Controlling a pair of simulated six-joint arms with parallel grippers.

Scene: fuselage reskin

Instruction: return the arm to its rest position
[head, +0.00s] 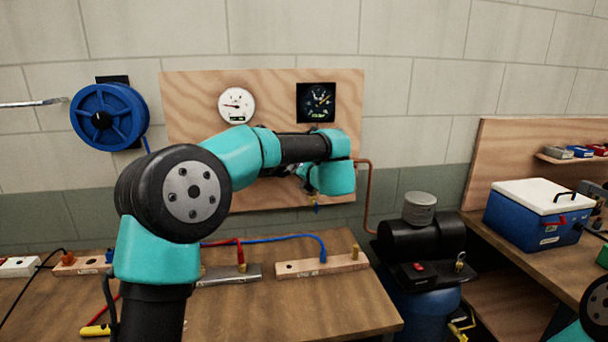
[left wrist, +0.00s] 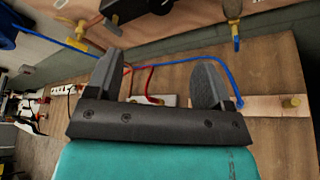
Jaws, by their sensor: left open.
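My left arm (head: 165,245) rises from the bottom of the head view and reaches across to the front of the gauge board (head: 190,105). Its gripper is mostly hidden behind the arm's own links in the head view. In the left wrist view the left gripper (left wrist: 158,78) is open, with its two dark fingers apart and nothing held between them. It points over the workbench, with a red and a blue hose beyond the fingers. Only a small part of my right arm (head: 597,310) shows at the lower right edge. Its gripper is out of view.
The wooden bench (head: 310,310) carries a wooden block (head: 322,267) and a metal block (head: 228,276) with hoses. A blue hose reel (head: 105,117) hangs at left. A compressor (head: 422,237) and a blue cooler (head: 530,213) stand at right. The bench front is largely clear.

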